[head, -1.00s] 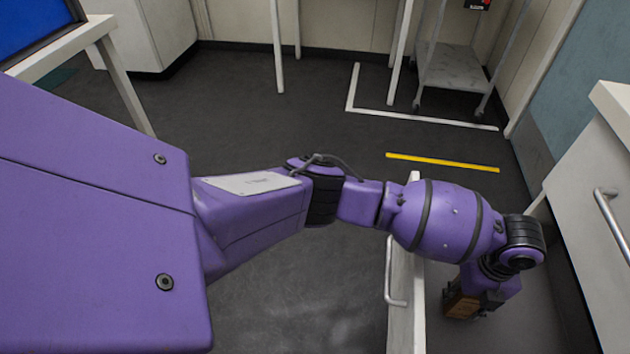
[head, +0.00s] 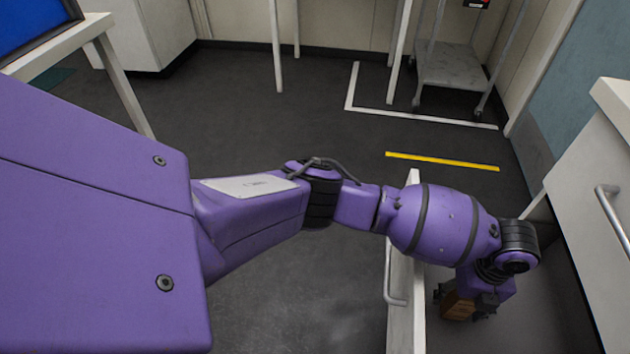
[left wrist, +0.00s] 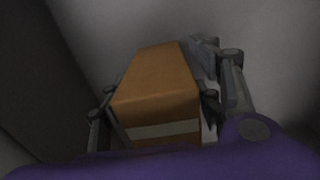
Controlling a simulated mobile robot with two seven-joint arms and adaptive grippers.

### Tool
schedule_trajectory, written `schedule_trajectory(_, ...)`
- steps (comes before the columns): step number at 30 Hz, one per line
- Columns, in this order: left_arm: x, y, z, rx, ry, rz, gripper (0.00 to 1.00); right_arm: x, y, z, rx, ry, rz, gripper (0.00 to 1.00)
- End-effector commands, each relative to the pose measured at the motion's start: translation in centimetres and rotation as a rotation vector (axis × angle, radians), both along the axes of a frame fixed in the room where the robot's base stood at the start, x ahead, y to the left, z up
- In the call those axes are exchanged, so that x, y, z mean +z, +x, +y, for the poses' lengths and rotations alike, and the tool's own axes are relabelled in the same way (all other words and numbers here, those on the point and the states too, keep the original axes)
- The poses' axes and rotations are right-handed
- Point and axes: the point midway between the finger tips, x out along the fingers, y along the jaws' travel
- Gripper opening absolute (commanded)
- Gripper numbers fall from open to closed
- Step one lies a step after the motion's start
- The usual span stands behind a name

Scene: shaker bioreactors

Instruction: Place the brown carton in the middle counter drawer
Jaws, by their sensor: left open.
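The brown carton (head: 457,306) is low inside the open white counter drawer (head: 406,310), mostly hidden under my left wrist in the head view. In the left wrist view the orange-brown carton (left wrist: 158,85), with a pale band at its near end, stands between the fingers over a grey surface. My left gripper (head: 464,300) points down into the drawer. Its fingers (left wrist: 165,98) are open on both sides of the carton. Whether a finger still touches it, I cannot tell. My right gripper is not in view.
The drawer's front panel with its metal handle (head: 392,275) stands left of my left wrist. The counter front with another handle (head: 612,222) is close on the right. A grey cart (head: 449,66) stands at the back. The dark floor (head: 270,120) is clear.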

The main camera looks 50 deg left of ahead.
Motion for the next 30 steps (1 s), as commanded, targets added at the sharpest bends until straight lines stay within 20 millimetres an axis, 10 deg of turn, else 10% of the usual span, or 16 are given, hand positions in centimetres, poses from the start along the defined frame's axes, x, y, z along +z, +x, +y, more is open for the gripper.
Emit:
schedule_trajectory(18,11.5,0.3,-0.2,-0.001,-0.002,-0.008,0.59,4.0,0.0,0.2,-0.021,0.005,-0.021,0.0)
schedule_trajectory(30,12.5,0.2,-0.2,-0.001,-0.001,-0.005,0.59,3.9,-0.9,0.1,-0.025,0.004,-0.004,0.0)
